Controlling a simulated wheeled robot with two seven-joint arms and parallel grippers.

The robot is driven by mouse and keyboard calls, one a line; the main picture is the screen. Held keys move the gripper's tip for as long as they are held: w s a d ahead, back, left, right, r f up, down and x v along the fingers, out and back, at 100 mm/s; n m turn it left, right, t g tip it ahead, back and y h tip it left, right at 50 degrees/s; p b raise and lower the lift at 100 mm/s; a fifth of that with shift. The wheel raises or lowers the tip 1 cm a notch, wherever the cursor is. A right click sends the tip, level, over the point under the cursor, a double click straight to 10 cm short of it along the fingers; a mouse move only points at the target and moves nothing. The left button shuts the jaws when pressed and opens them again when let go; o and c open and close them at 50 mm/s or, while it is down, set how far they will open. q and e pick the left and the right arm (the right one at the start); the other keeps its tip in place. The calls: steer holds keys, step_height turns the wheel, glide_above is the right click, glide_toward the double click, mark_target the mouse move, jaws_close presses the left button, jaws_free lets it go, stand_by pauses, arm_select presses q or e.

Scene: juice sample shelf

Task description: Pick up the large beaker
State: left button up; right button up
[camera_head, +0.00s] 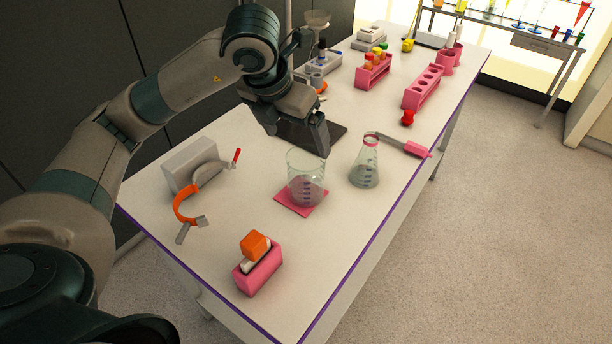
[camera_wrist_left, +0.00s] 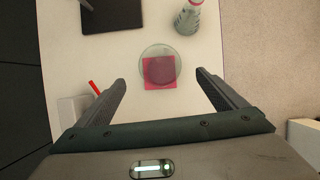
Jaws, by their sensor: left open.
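The large beaker (camera_head: 305,178) is clear glass with dark markings and stands upright on a pink square mat (camera_head: 290,203) on the white table. In the left wrist view the beaker (camera_wrist_left: 159,66) is seen from above, over the pink mat (camera_wrist_left: 160,86), ahead of the fingertips and roughly centred between them. My left gripper (camera_head: 302,140) is open and empty, above and behind the beaker in the head view. Its two fingers are spread wide in the left wrist view (camera_wrist_left: 160,80). It does not touch the beaker. My right gripper is not in view.
A conical flask (camera_head: 365,165) stands just right of the beaker. A black plate (camera_head: 325,135) lies behind. A pink block with an orange top (camera_head: 258,266) is near the front edge; a grey box (camera_head: 190,165) and orange headset-like item (camera_head: 184,203) are left. Pink racks (camera_head: 423,88) stand farther back.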

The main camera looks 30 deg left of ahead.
arm_select(q)
steer(key=x, duration=0.3)
steer(key=p, duration=0.2)
glide_toward(309, 168)
steer(key=d, duration=0.1)
steer(key=shift+s+d+f, duration=0.15)
steer(key=shift+d+f, duration=0.05)
steer(key=shift+f, duration=0.65)
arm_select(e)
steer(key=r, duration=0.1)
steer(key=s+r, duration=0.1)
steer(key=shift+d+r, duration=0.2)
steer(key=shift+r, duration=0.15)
arm_select(q)
steer(key=shift+p, duration=0.3)
steer(key=shift+w+f+p, duration=0.2)
steer(key=shift+f+p, duration=0.2)
steer(key=shift+p, duration=0.05)
steer(key=p+x, duration=0.2)
steer(key=x, duration=0.1)
steer(key=shift+w+f, duration=0.1)
steer(key=shift+f, duration=0.25)
steer(key=shift+w+f, duration=0.1)
steer(key=shift+f, duration=0.2)
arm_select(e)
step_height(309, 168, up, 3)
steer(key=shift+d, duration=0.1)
